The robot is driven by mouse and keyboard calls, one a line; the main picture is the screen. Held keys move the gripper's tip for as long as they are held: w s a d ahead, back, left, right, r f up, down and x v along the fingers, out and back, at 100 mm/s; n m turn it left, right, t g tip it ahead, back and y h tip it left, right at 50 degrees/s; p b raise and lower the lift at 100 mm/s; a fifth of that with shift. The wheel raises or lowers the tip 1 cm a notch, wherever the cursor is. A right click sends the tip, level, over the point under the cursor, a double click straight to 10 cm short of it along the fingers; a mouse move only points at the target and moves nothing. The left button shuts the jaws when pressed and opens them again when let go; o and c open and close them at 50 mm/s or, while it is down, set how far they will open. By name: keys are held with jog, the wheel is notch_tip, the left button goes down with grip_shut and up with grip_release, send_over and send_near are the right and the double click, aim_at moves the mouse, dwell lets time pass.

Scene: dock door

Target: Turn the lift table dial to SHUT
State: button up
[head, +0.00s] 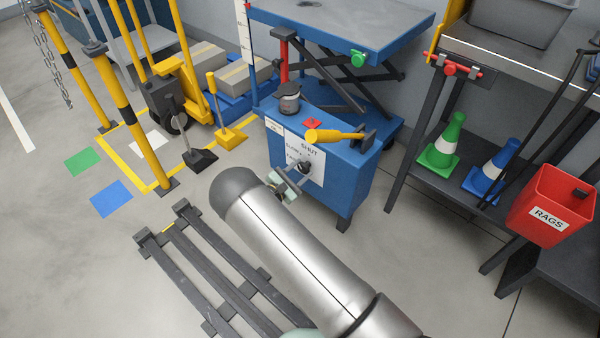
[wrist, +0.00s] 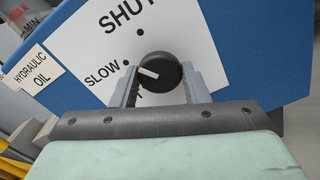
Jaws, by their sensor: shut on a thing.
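The lift table dial (wrist: 165,80) is a round black knob on a white label plate (wrist: 90,48) on the blue lift table (head: 335,190). In the wrist view its white pointer mark points left, toward the SLOW side. SHUT is printed above the knob, and a third word below is mostly hidden by my gripper. My gripper (wrist: 160,85) is shut on the dial, with one grey finger on each side of it. In the head view my gripper (head: 300,170) is at the front of the blue cabinet, and the dial (head: 304,167) is partly hidden.
A yellow-handled lever (head: 335,135) and a red part (head: 312,122) are on the cabinet top, above the plate. A HYDRAULIC OIL label (wrist: 28,70) is left of the plate. A dark pallet (head: 200,270) lies on the floor beside my arm. A red RAGS bin (head: 550,205) hangs at right.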

jog(key=m+b, duration=0.1)
jog(key=m, duration=0.5)
jog(key=shift+a+m, duration=0.1)
jog(key=shift+m, duration=0.2)
dwell(0.5)
jog(key=o, duration=0.9)
jog(key=shift+o, duration=0.2)
jog(key=p+v, duration=0.4)
jog(key=v, duration=1.3)
jog(key=shift+s+a, duration=0.15)
